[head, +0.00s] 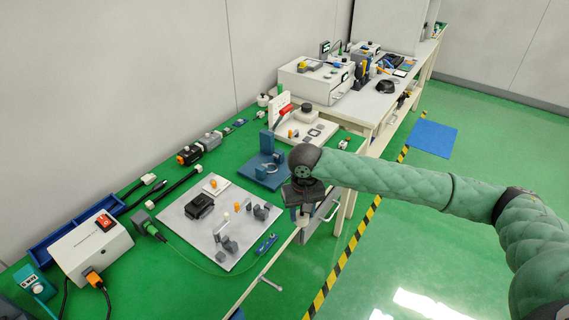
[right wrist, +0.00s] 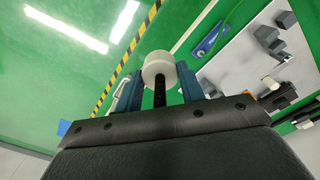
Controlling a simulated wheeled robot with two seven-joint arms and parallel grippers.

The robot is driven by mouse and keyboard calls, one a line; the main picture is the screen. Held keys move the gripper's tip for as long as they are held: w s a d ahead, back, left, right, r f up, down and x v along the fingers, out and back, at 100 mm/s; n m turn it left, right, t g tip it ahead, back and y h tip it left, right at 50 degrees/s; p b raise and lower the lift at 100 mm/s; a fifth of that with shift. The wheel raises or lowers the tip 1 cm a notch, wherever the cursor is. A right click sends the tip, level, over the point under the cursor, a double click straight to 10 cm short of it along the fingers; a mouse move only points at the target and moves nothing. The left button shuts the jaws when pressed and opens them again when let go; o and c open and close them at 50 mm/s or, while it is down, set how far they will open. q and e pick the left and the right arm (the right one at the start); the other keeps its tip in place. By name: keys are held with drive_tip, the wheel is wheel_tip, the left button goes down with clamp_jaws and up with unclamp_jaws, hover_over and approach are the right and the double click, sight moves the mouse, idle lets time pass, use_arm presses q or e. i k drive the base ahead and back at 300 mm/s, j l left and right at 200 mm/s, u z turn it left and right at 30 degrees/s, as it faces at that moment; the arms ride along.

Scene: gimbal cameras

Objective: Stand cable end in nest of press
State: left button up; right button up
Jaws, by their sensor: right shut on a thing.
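My right gripper (head: 303,212) is at the front edge of the green bench, right of the grey plate. In the right wrist view its blue fingers (right wrist: 159,88) are shut on a cable end (right wrist: 157,67), a whitish round piece with a dark stem. The held piece is mostly hidden by the gripper in the head view. A press with a red lever (head: 284,112) stands on a white base behind the gripper. A blue fixture (head: 262,172) with an upright post is nearer; I cannot tell clearly which one has the nest. My left gripper is out of view.
The grey plate (head: 190,232) carries several small blocks and a black box. A blue tool (head: 266,244) lies by the bench edge. A white box with a red switch (head: 92,247), a blue tray (head: 75,232) and cables fill the left.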

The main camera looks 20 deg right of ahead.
sight(268, 169)
drive_tip(key=i+l+u, duration=0.2)
drive_tip(key=l, duration=0.25)
drive_tip(key=l+u, duration=0.2)
drive_tip(key=l, duration=0.25)
drive_tip(key=l+u, duration=0.25)
drive_tip(key=l, duration=0.2)
drive_tip(key=i, duration=0.05)
